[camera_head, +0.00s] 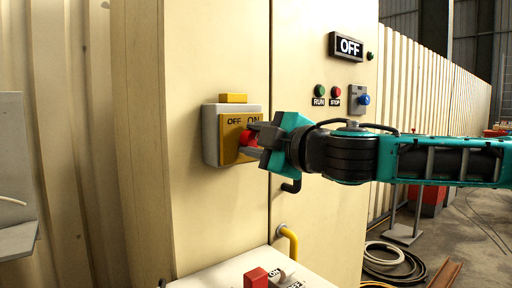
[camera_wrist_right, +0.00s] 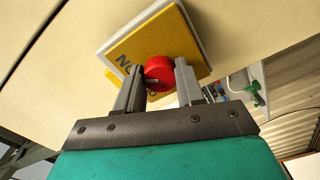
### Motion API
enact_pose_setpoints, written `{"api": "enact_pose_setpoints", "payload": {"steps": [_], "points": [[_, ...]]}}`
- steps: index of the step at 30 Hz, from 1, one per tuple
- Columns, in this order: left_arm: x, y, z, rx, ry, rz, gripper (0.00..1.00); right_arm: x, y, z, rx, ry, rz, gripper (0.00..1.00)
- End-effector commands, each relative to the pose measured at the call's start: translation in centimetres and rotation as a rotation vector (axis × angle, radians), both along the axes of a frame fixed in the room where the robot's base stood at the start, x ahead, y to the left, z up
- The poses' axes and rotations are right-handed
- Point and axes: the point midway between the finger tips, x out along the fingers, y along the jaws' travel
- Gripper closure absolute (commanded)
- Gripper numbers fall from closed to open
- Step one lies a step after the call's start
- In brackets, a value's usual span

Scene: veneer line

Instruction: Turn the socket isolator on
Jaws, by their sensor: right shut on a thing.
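The socket isolator (camera_head: 211,134) is a grey box with a yellow face marked OFF and ON, fixed to the cream cabinet. Its red knob (camera_head: 246,138) also shows in the right wrist view (camera_wrist_right: 158,70), between the two fingers. My right gripper (camera_head: 252,139) comes in from the right and is shut on the red knob, with its fingers (camera_wrist_right: 158,88) on either side. The gripper hides part of the yellow face and most of the knob in the head view, so I cannot tell which mark the knob points to. My left gripper is not in view.
An OFF sign (camera_head: 347,47) sits high on the cabinet, above RUN and STOP buttons (camera_head: 336,92) and a blue knob (camera_head: 363,99). A black door handle (camera_head: 291,186) is below my gripper. A white surface with a red block (camera_head: 256,278) stands low in front. Hoses lie on the floor.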

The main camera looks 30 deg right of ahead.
Motion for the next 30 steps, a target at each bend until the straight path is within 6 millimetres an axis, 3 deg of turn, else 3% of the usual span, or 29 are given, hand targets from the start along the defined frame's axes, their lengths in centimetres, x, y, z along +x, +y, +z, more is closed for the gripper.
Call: {"api": "enact_pose_setpoints", "payload": {"steps": [12,29,30], "points": [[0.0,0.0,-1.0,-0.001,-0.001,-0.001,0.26,0.0,-0.1,0.0,0.185,0.012,-0.002,0.93],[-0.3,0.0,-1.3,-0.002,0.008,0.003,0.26,0.0,-0.1,0.1,0.212,0.015,-0.003,0.93],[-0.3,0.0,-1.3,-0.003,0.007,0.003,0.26,0.0,-0.1,0.1,0.212,0.015,-0.003,0.59]]}}
